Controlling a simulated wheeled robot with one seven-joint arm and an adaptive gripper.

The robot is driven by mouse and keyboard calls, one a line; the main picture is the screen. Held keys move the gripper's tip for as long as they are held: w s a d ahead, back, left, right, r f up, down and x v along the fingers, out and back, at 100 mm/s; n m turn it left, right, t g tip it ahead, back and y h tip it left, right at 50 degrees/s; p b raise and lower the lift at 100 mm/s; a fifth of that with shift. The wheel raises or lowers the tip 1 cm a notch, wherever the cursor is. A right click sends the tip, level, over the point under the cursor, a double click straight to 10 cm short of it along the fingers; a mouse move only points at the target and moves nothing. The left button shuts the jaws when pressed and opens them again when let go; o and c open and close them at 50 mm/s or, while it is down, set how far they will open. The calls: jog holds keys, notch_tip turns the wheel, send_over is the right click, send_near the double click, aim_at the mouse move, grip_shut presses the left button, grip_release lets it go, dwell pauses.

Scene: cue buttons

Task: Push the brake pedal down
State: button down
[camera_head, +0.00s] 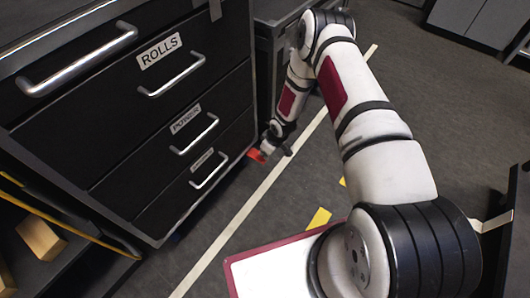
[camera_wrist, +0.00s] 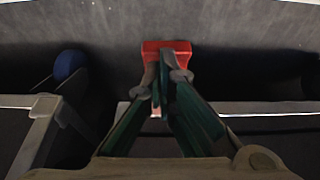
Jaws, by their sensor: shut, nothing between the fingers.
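A red pedal (camera_wrist: 166,46) shows in the wrist view at top centre, just beyond my fingertips. It also shows in the head view as a small red patch (camera_head: 256,155) low by the right corner of the drawer cabinet. My gripper (camera_wrist: 163,75) is shut and empty, with its fingertips overlapping the pedal's lower edge in the picture. I cannot tell whether they touch it. In the head view my gripper (camera_head: 267,148) is down near the floor, just right of the pedal and partly hard to make out. The fingers hide part of the pedal.
A black drawer cabinet (camera_head: 110,120) with metal handles stands at the left. A blue round part (camera_wrist: 69,64) is left of the pedal. A wooden block (camera_head: 40,239) lies on a shelf at lower left. The grey floor (camera_head: 440,110) to the right is largely clear.

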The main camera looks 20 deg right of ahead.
jog(key=shift+s+d+f+b, duration=0.2)
jog(key=shift+f+b, duration=0.3)
jog(key=shift+f, duration=0.2)
jog(key=shift+s+d+f+b, duration=0.1)
jog(key=shift+s+f+b, duration=0.05)
jog(key=shift+f+b, duration=0.5)
jog(key=shift+s+d+f+b, duration=0.1)
jog(key=shift+s+f+b, duration=0.1)
jog(key=shift+f+b, duration=0.4)
jog(key=shift+f, duration=0.2)
jog(key=shift+r, duration=0.1)
